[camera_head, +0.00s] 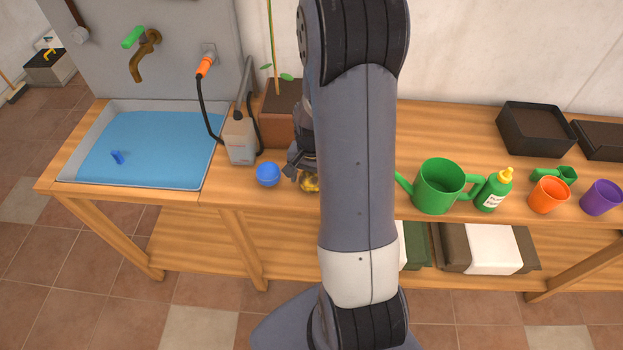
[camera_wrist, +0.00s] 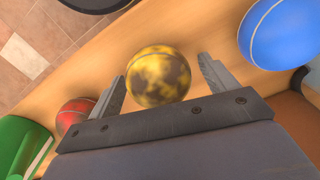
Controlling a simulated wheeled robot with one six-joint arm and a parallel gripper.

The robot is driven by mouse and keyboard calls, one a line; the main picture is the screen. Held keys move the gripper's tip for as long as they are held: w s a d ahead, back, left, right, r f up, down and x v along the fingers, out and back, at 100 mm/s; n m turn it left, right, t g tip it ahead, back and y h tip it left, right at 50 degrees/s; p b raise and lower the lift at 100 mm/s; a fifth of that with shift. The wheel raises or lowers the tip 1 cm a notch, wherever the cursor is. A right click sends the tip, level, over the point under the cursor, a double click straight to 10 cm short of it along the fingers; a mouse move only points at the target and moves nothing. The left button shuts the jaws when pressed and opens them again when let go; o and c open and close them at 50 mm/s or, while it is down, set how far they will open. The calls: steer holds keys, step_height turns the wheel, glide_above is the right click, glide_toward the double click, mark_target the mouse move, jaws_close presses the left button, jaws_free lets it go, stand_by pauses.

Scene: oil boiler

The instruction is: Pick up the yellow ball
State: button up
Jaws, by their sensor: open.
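The yellow ball (camera_wrist: 158,76) has brown mottling and rests on the wooden bench top. In the wrist view it lies between the two fingers of my gripper (camera_wrist: 164,84), which are open with a small gap on each side of it. In the head view the yellow ball (camera_head: 309,183) is partly hidden by my arm and gripper (camera_head: 304,172). Whether the fingers touch the ball cannot be told from the head view.
A blue ball (camera_head: 268,174) sits just left of the yellow one. A red ball (camera_wrist: 75,113) lies on the other side. A brown planter (camera_head: 280,112) stands behind, and a green watering can (camera_head: 438,186) to the right.

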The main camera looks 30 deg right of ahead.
steer(key=shift+c, duration=0.5)
steer(key=c, duration=1.1)
steer(key=shift+r, duration=0.1)
